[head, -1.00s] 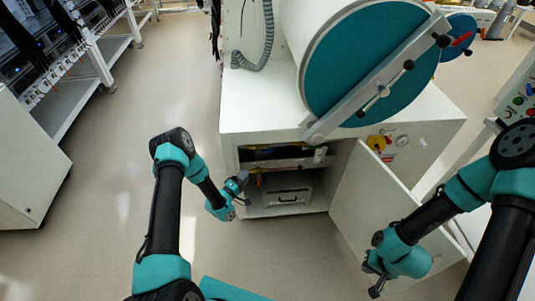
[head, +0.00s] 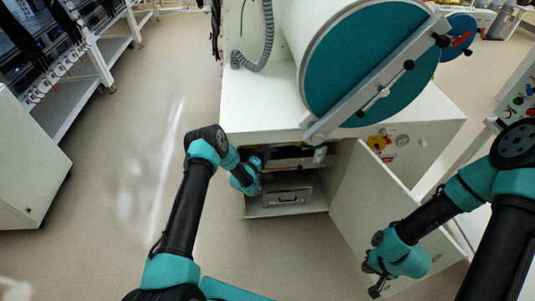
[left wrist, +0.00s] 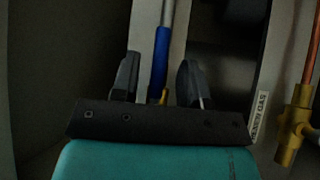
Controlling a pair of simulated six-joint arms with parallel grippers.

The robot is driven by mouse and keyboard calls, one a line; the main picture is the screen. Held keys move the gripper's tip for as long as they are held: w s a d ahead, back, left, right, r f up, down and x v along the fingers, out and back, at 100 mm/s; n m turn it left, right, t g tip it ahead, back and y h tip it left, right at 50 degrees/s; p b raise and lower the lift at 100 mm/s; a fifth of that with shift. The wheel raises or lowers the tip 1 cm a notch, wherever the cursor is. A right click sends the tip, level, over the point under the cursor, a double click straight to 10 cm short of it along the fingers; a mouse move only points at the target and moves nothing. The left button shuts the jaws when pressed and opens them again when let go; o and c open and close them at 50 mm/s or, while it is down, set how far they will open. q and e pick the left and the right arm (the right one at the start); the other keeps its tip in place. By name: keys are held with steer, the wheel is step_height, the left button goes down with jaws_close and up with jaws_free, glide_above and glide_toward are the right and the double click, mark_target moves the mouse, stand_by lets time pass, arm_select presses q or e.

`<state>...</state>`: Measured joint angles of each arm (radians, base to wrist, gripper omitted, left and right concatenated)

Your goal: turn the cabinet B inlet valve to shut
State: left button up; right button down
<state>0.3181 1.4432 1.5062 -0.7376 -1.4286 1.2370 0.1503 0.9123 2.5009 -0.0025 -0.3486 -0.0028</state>
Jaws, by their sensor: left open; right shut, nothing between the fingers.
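In the left wrist view a blue, bar-like handle (left wrist: 161,62) on a grey rod lies between the two fingers of my left gripper (left wrist: 158,78). A bit of brass (left wrist: 164,97) shows beside its lower end. I cannot tell for sure that this is the cabinet B inlet valve, or whether the fingers touch it. The left gripper is open, inside the lower cabinet (head: 230,132) in the head view, partly hidden by its own wrist (head: 246,176). My right gripper (head: 373,281) is shut and empty, in front of the open cabinet door (head: 370,195).
A brass fitting on a copper pipe (left wrist: 296,125) stands right of the left gripper, near a label strip (left wrist: 260,117) I cannot fully read. A drawer-like box with a handle (head: 287,197) sits low in the cabinet. The round teal hatch (head: 345,60) is above. Floor at left is clear.

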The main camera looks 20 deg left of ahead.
arm_select(q)
steer(key=shift+w+d+r, duration=0.1)
steer(key=shift+w+d, duration=0.2)
steer(key=shift+w, duration=0.3)
jaws_close()
